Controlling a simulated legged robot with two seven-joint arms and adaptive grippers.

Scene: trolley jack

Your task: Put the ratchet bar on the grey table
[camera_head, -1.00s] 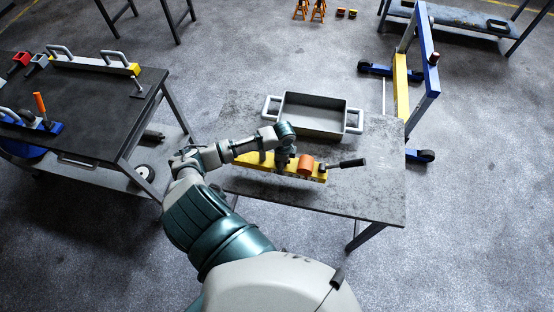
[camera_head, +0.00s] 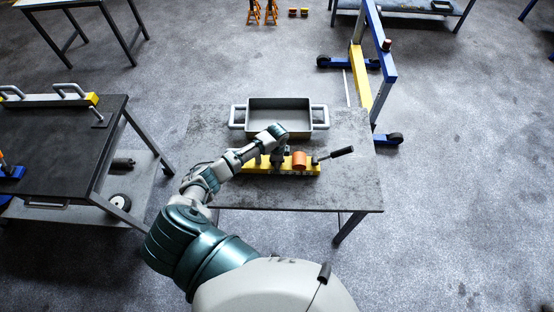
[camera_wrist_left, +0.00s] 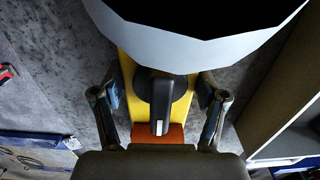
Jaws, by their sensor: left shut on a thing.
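The ratchet bar (camera_head: 254,166) is a long yellow bar with an orange block near its right end and a black-handled lever sticking out to the right. It is at the grey table (camera_head: 340,190), along the middle of the top; whether it rests fully on it I cannot tell. My left gripper (camera_head: 277,161) is on the bar from above, left of the orange block. In the left wrist view its fingers (camera_wrist_left: 162,112) stand either side of the yellow bar (camera_wrist_left: 128,85) and its black upright grip. The exact contact is partly hidden. My right gripper is not in view.
A grey tray with two handles (camera_head: 279,134) stands behind the bar on the table. A dark workbench (camera_head: 60,150) is at the left. A blue and yellow hoist frame (camera_head: 375,75) stands behind right. The table's right part is clear.

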